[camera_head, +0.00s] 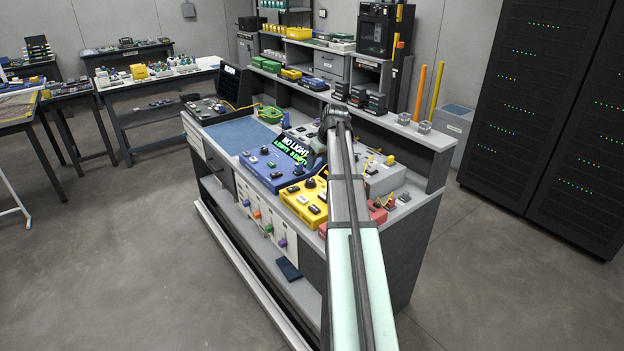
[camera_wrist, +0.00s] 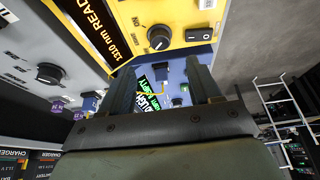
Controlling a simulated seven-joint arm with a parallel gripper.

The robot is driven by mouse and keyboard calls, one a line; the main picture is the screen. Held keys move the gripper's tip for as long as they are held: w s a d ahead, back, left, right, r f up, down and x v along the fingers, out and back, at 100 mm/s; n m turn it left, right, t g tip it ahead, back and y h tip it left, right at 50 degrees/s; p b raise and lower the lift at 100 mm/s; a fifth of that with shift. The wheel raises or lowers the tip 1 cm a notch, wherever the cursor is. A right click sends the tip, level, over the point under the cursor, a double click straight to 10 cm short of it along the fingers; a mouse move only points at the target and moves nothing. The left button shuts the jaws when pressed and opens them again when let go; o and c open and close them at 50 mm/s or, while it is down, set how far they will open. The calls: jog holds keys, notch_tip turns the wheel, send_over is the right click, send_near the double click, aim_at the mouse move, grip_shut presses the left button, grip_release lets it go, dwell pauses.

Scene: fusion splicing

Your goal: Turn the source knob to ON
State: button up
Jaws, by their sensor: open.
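The yellow unit (camera_head: 303,211) stands on the bench next to the blue unit, partly hidden by my arm. In the head view my arm hides the gripper's fingers.
A dark rocker switch (camera_wrist: 199,35) sits beside the knob. The blue unit (camera_head: 268,172) has a display reading "NO LIGHT". A grey unit (camera_head: 385,180) and small red items (camera_head: 377,213) stand at the right. A blue mat (camera_head: 240,135) leaves free room at the left.

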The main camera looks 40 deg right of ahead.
aim_at(311, 181)
jog(key=x, duration=1)
jog(key=shift+c, duration=0.2)
jog(key=c, duration=1)
